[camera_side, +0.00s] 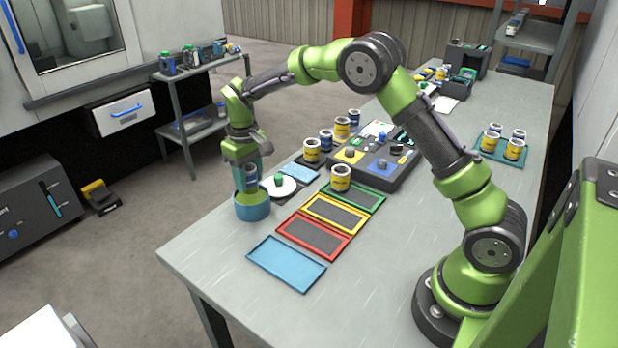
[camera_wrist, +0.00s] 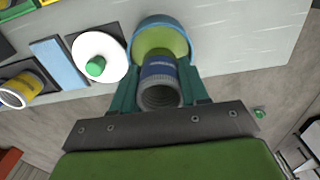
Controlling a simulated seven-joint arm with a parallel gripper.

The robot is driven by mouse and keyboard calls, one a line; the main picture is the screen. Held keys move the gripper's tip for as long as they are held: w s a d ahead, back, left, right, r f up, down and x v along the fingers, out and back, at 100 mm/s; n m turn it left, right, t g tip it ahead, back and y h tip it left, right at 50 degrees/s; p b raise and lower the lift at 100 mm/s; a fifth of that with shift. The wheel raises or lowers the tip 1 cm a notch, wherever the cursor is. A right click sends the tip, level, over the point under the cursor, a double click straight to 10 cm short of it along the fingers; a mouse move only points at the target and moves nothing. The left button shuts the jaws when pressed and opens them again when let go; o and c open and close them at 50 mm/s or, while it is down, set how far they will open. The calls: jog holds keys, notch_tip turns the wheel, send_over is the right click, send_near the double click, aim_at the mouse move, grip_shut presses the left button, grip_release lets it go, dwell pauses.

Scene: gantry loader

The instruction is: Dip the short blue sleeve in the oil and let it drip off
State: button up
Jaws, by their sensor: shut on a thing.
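My gripper (camera_side: 250,184) is shut on a short blue sleeve (camera_side: 251,171) with metal ends, above the oil pot on the table. In the wrist view the sleeve (camera_wrist: 160,82) sits between the two green fingers, its open metal end facing the camera. The round blue pot (camera_side: 252,211) holds yellow-green oil (camera_wrist: 160,42), which shows behind the sleeve's far end. The sleeve looks roughly upright over the pot's opening. I cannot tell whether its lower end touches the oil.
A white disc with a green knob (camera_side: 281,186) stands close beside the pot. Blue, red, yellow and green trays lie nearby, the blue tray (camera_side: 286,264) empty. Several yellow and blue sleeves stand around the control panel (camera_side: 376,165). The table's edge is close to the pot.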

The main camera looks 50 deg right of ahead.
jog(key=shift+r, duration=1.55)
